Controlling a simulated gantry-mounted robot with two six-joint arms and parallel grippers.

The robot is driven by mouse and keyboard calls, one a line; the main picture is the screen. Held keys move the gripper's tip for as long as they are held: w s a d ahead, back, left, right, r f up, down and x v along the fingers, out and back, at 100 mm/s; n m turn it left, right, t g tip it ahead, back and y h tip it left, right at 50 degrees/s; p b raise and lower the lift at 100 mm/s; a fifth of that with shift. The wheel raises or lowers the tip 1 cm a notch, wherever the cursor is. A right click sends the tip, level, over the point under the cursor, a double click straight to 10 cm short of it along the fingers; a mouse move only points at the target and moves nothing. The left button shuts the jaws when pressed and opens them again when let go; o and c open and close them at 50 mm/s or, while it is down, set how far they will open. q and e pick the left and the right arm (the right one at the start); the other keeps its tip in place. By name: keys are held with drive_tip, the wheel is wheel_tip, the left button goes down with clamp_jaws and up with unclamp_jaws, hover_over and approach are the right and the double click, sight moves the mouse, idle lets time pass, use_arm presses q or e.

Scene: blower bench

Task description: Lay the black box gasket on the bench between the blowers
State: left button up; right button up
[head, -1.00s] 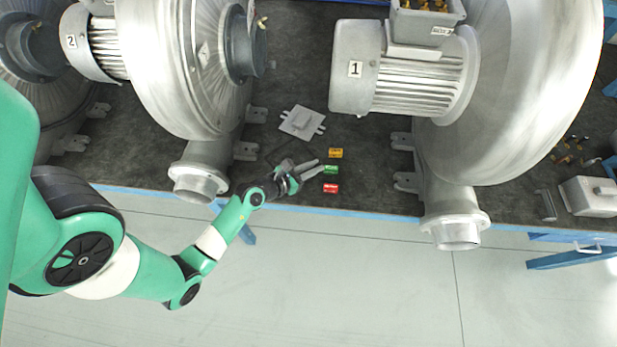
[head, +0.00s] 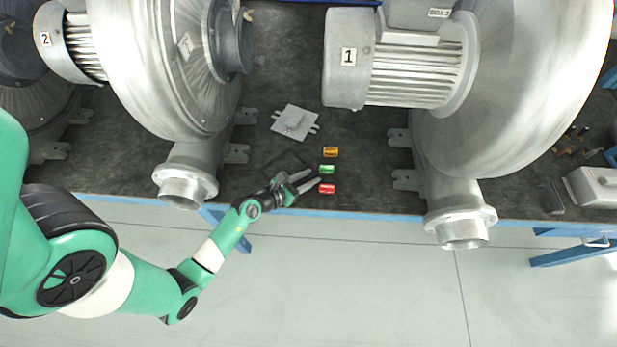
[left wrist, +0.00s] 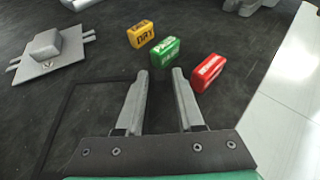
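The black box gasket, a thin square frame (left wrist: 100,82), lies flat on the dark bench (head: 360,190) in the left wrist view. Its near and right parts are hidden by my gripper. In the head view it is a faint dark outline (head: 276,158) between the two blowers, just behind my left gripper (head: 315,176). That gripper is low over the bench near the front edge. Its two fingers stand apart with nothing between them, as the left wrist view shows (left wrist: 162,76). My right gripper is not in view.
Yellow (head: 331,152), green (head: 328,169) and red (head: 327,188) labelled blocks stand beyond my fingertips. A grey box lid (head: 295,122) lies behind the gasket. Blower 2 (head: 165,70) is left, blower 1 (head: 500,100) right. The bench's front edge is close.

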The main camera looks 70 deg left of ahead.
use_arm(q)
drive_tip(key=shift+o, duration=0.4)
drive_tip(key=shift+r, duration=0.1)
drive_tip(key=shift+s+r, duration=0.15)
drive_tip(key=shift+r, duration=0.05)
drive_tip(key=p+v, duration=0.2)
drive_tip(key=v, duration=0.9)
drive_tip(key=shift+s+d, duration=0.15)
drive_tip(key=shift+s, duration=0.15)
